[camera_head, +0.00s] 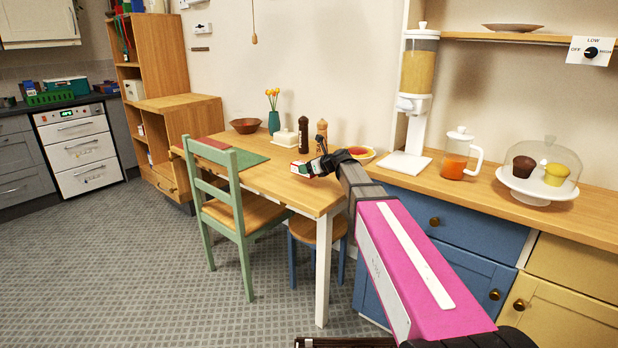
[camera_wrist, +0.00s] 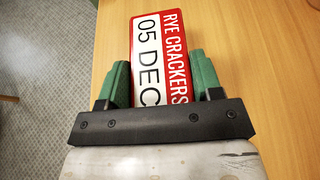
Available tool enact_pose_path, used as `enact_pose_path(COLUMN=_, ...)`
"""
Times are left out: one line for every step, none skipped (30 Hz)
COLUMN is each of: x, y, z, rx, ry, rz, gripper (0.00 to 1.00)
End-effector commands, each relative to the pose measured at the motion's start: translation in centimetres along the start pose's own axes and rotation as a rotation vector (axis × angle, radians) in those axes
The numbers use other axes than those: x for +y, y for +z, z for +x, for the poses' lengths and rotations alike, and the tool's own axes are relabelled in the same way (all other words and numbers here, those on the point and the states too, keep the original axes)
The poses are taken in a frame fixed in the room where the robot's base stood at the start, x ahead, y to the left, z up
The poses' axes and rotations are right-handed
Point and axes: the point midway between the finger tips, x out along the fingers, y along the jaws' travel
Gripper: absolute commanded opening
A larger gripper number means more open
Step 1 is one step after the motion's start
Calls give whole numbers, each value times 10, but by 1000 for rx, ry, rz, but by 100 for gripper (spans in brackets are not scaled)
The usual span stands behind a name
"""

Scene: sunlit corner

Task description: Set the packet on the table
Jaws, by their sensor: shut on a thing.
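The packet (camera_wrist: 162,62), red and white and marked "RYE CRACKERS" and "05 DEC", is between the two green fingers of my gripper (camera_wrist: 160,82) in the wrist view. My gripper is shut on it. In the head view the packet (camera_head: 299,169) is small, at the end of my arm, over the right part of the wooden table (camera_head: 310,194). The table top lies under and around it in the wrist view. I cannot tell whether the packet touches the table. My gripper (camera_head: 312,168) is partly hidden by its own wrist in the head view.
Behind the packet stand a dark mill (camera_head: 303,135), a wooden mill (camera_head: 321,137), a white butter dish (camera_head: 286,139) and a bowl (camera_head: 361,154). A green chair (camera_head: 222,190) and a blue stool (camera_head: 304,229) stand at the table. The table's front right top is clear.

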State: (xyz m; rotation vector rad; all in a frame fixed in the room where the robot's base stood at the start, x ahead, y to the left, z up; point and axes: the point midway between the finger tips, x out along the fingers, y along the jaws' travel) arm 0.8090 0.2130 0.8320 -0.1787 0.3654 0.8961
Motion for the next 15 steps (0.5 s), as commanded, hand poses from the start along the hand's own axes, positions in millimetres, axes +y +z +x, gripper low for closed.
enact_pose_path(x=-2, y=-1, z=0, rx=0, ry=0, rz=1, gripper=32)
enact_pose_path(x=-3, y=-2, z=0, rx=-1, ry=0, rz=1, gripper=32)
enact_pose_path(x=-3, y=-4, z=1, rx=0, ry=1, rz=1, gripper=32)
enact_pose_path(x=-3, y=-5, z=1, rx=0, ry=1, rz=1, gripper=32)
enact_pose_path(x=-3, y=-8, z=2, rx=0, ry=1, rz=1, gripper=32)
enact_pose_path(x=-2, y=-11, z=4, rx=0, ry=1, rz=1, gripper=32)
enact_pose_path(x=-2, y=-15, z=5, rx=0, ry=1, rz=2, gripper=32)
enact_pose_path(x=-2, y=-19, z=7, rx=0, ry=1, rz=2, gripper=32)
enact_pose_path(x=-2, y=-24, z=9, rx=0, ry=0, rz=2, gripper=32)
enact_pose_path(x=-3, y=-28, z=10, rx=0, ry=0, rz=2, gripper=32)
enact_pose_path(x=-3, y=-31, z=12, rx=0, ry=0, rz=2, gripper=32)
enact_pose_path(x=-3, y=-35, z=14, rx=0, ry=0, rz=1, gripper=32)
enact_pose_path(x=-3, y=-38, z=15, rx=0, ry=0, rz=1, gripper=32)
enact_pose_path(x=-2, y=-39, z=15, rx=0, ry=0, rz=1, gripper=32)
enact_pose_path(x=-2, y=-40, z=16, rx=-1, ry=0, rz=1, gripper=32)
